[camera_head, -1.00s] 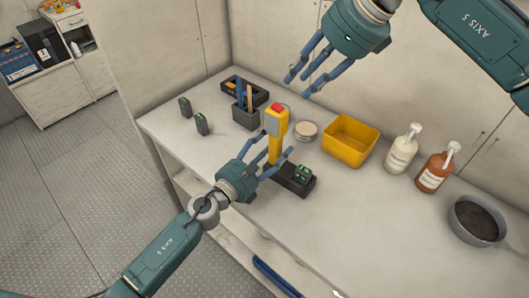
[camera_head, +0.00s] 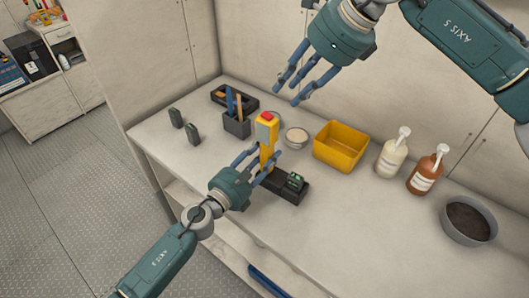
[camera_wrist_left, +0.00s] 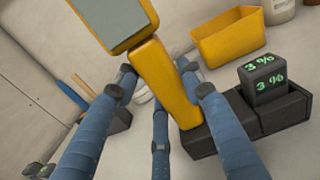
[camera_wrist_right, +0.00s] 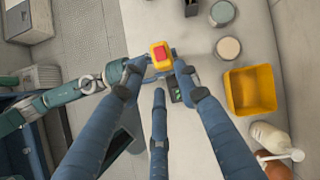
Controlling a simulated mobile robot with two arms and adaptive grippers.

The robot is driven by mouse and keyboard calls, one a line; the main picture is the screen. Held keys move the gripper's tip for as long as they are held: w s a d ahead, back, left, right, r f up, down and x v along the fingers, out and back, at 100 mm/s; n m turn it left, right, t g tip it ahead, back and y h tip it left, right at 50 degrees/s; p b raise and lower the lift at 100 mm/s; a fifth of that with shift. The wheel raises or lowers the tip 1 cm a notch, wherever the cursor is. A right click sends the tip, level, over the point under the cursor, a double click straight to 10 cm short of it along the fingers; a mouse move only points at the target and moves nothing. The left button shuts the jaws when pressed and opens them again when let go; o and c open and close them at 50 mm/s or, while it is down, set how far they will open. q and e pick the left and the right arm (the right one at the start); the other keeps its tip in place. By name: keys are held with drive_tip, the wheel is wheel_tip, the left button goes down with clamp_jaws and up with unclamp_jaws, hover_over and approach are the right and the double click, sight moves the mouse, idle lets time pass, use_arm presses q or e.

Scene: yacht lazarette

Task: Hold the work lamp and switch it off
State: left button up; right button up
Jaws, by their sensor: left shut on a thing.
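The work lamp (camera_head: 268,143) is yellow, with a grey panel near its top and a red button on top. It stands nearly upright beside a black charging base (camera_head: 291,194). My left gripper (camera_head: 261,161) is shut on the lamp's lower body; in the left wrist view its fingers lie on both sides of the yellow lamp (camera_wrist_left: 165,85). My right gripper (camera_head: 289,93) is open and empty, above and behind the lamp. In the right wrist view the red button (camera_wrist_right: 160,53) shows from above, between the fingertips and below them. The lamp's foot is partly hidden.
A battery (camera_wrist_left: 264,78) on the base reads 3 % in green. Behind are a tool cup (camera_head: 237,126), a round tin (camera_head: 297,138) and a yellow bin (camera_head: 341,147). Two pump bottles (camera_head: 392,153) and a grey bowl (camera_head: 469,220) stand right. The front right counter is clear.

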drive_tip(key=c, duration=0.5)
drive_tip(key=shift+w+a+n, duration=0.15)
drive_tip(key=shift+n, duration=0.15)
clamp_jaws()
drive_tip(key=n+g+h, duration=0.1)
drive_tip(key=n+h, duration=0.5)
drive_tip(key=n, duration=1.4)
approach(265, 111)
drive_tip(key=shift+w+d+f, duration=0.1)
drive_tip(key=shift+w+f, duration=0.05)
drive_tip(key=shift+f, duration=0.75)
drive_tip(key=shift+w+d+f, duration=0.1)
drive_tip(key=shift+w+f, duration=0.05)
drive_tip(key=shift+f, duration=0.75)
drive_tip(key=shift+w+d+f, duration=0.1)
drive_tip(key=shift+w+f, duration=0.05)
drive_tip(key=shift+f, duration=0.7)
